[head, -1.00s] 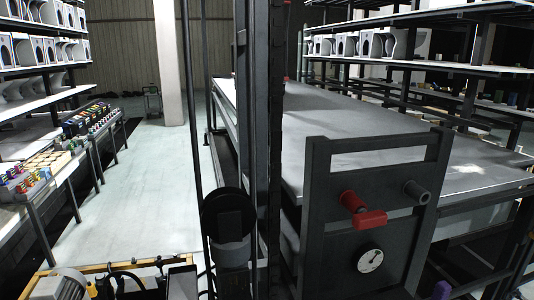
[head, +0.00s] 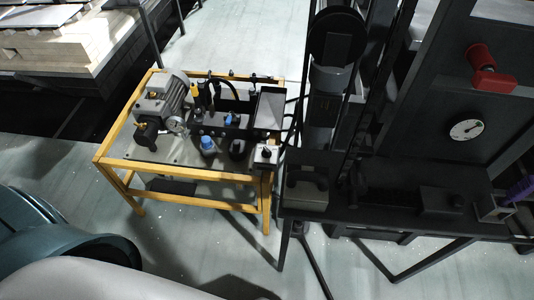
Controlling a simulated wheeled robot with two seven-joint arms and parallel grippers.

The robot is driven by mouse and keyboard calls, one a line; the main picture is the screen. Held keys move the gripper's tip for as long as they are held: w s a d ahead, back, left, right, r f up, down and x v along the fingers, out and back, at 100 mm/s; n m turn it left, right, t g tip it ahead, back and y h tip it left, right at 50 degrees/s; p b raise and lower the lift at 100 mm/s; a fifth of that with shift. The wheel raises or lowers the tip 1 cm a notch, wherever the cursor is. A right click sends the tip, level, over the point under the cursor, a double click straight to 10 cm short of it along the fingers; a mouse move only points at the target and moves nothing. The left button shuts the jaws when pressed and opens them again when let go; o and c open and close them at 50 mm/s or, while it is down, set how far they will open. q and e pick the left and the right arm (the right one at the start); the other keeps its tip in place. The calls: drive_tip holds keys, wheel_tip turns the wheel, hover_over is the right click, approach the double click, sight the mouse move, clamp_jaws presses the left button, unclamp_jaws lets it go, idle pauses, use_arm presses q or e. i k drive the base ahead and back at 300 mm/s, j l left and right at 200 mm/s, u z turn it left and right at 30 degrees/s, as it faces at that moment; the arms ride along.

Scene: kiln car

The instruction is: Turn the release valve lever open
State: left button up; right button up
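A red lever-like handle (head: 489,75) sits on the dark upright panel at the upper right, above a round white dial gauge (head: 466,130). A yellow-framed cart (head: 148,166) at the middle left carries a grey motor (head: 163,97), a small gauge (head: 175,124), black fittings and blue caps (head: 208,143). I cannot tell for certain which part is the release valve lever. No lever being touched is visible. Neither of my grippers is in view.
A dark bench (head: 390,197) below the panel holds a grey block (head: 307,190) and a purple item (head: 522,190). A teal round container (head: 75,240) stands at the lower left. Stacked boards (head: 70,47) lie at the upper left. Pale floor (head: 190,235) is open before the cart.

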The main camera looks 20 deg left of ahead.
sight(229, 118)
drive_tip(key=j+u, duration=0.1)
drive_tip(key=u, duration=0.9)
